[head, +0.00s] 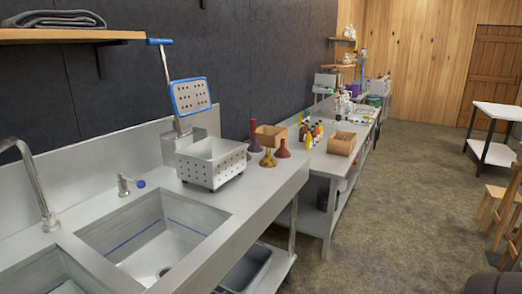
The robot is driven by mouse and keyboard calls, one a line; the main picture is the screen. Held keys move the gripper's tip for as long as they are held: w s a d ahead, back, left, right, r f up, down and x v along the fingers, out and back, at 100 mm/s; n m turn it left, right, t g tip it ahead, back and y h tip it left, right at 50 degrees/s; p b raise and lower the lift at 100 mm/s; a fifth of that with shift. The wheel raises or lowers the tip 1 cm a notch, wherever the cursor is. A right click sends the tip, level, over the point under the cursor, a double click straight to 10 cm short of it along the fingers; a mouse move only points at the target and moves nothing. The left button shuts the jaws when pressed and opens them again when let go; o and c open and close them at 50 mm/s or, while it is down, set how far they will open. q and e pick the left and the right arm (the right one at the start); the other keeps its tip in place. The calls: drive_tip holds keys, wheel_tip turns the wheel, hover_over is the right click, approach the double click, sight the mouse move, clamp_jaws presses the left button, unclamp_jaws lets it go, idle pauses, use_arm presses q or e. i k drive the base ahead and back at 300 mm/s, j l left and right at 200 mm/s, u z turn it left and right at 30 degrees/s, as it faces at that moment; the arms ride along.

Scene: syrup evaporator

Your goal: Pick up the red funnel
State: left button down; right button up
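A small red funnel-shaped item (283,149) stands wide end down on the steel counter, near its right end. A taller dark red-purple item (255,137) of similar shape stands to its left, further back. A yellow-brown item (268,158) stands in front and to the left of the red one. They are small in the picture, so I cannot tell their details. Neither of my grippers shows in the head view.
A perforated steel box (212,163) with a long lever stands left of the funnels. A brown box (270,136) is behind them. Sink basins (158,235) fill the near counter (245,203). A second table with bottles and a carton (342,143) lies beyond.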

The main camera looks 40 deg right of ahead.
sight(282, 152)
drive_tip(key=i+l+u, duration=0.25)
drive_tip(key=l, duration=0.65)
drive_tip(key=k+l+u, duration=0.2)
drive_tip(key=l, duration=0.7)
drive_tip(key=i+l, duration=0.1)
drive_tip(key=l, duration=1.35)
drive_tip(key=i+l+u, duration=0.15)
drive_tip(key=l, duration=1.25)
